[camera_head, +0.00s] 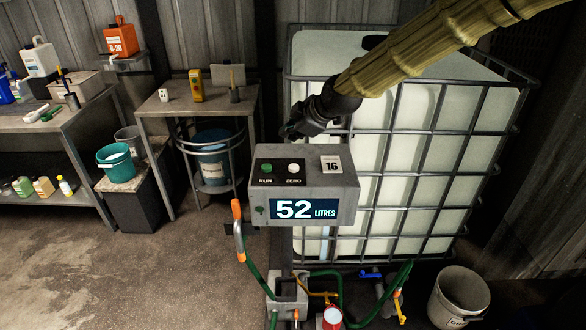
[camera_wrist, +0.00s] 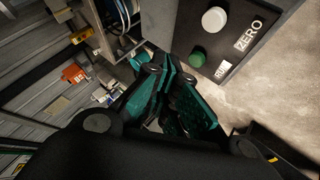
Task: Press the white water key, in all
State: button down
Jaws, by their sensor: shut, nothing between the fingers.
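The grey control box (camera_head: 335,192) shows "52 LITRES" on its front display (camera_head: 307,209). On its top panel sit a white key (camera_head: 294,168) labelled ZERO and a green key (camera_head: 266,168) labelled RUN. My gripper (camera_head: 292,134) is shut and empty, above and behind the white key, apart from it. In the wrist view the white key (camera_wrist: 214,20) and green key (camera_wrist: 197,59) lie at upper right, beyond and to the right of my gripper (camera_wrist: 172,78). Both keys are unobstructed there.
A card reading 16 (camera_head: 331,164) stands on the box, right of the white key. A large caged white tank (camera_head: 430,150) is behind. A hose nozzle (camera_head: 238,232) hangs at the box's left. A bucket (camera_head: 459,296) stands at lower right. Open floor lies at left.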

aim_at(291, 167)
jog(key=shift+f+b, duration=1.75)
jog(key=shift+f, duration=1.85)
jog(key=shift+f, duration=0.4)
jog(key=shift+f+b, duration=0.45)
jog(key=shift+f, duration=0.05)
jog(key=shift+r+p, duration=0.55)
jog(key=shift+r, duration=0.35)
jog(key=shift+r, duration=0.1)
jog(key=shift+r+p, duration=1.45)
jog(key=shift+r, duration=1)
